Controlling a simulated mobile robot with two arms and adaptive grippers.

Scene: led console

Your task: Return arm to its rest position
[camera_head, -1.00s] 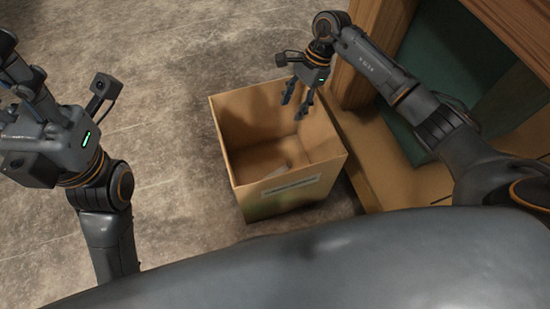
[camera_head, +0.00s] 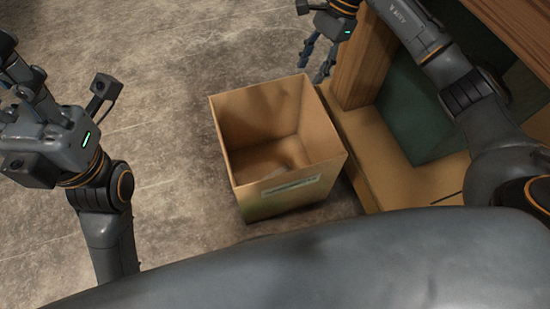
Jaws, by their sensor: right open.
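My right gripper (camera_head: 313,62) is at the top of the head view, just beyond the far right corner of the cardboard box. Its fingers are apart with nothing between them. My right arm reaches up from the right side, passing over the wooden furniture. My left gripper (camera_head: 22,82) is at the left edge with its fingers pointing up. Its fingertips are partly cut off and overlap, so I cannot tell how far apart they are.
An open cardboard box (camera_head: 262,190) with a label stands on the grey floor (camera_head: 170,210). Wooden furniture (camera_head: 362,62) with a dark green panel (camera_head: 410,110) stands to the right, close to my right arm.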

